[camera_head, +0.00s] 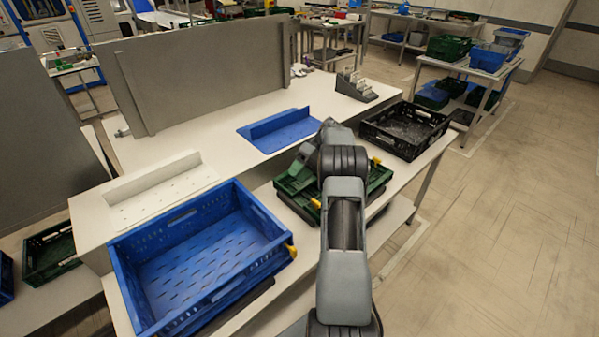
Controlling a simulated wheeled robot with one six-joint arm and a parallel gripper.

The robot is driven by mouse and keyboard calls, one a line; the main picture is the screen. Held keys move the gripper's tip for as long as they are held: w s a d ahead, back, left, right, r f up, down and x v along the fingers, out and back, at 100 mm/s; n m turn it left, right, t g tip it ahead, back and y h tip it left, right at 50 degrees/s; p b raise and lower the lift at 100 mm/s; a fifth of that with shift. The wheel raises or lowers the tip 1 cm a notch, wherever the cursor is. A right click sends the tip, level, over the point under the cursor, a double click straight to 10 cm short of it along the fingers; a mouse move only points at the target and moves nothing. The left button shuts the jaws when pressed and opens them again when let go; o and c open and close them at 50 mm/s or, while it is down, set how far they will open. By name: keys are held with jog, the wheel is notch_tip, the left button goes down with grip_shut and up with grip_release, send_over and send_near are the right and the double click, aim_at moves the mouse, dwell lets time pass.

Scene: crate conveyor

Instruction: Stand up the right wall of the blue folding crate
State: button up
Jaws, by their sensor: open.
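A blue folding crate (168,232) stands on the near white table at lower left. Its far wall is upright with a handle slot, and its slotted floor shows. Its right side (265,215) appears raised, with a yellow latch at the near right corner; I cannot tell whether it is fully upright. A second blue piece (283,124), a flat base with one raised wall, lies farther back on the white surface. My gripper (301,166) is mostly hidden beside my wrist, over a green crate and apart from the blue crate. It is open; its fingertips are not clear.
The green crate (293,202) with yellow latches lies low under my arm. A black crate (410,146) stands to its right. A white piece with one raised wall (160,177) lies behind the blue crate. A grey panel (205,75) rises behind. Floor at right is clear.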

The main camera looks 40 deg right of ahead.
dwell(0.6)
jog(key=p+v, duration=0.7)
jog(key=shift+r, duration=0.25)
jog(key=shift+d+p, duration=0.2)
jog(key=shift+p, duration=0.25)
jog(key=shift+f, duration=0.1)
dwell(0.6)
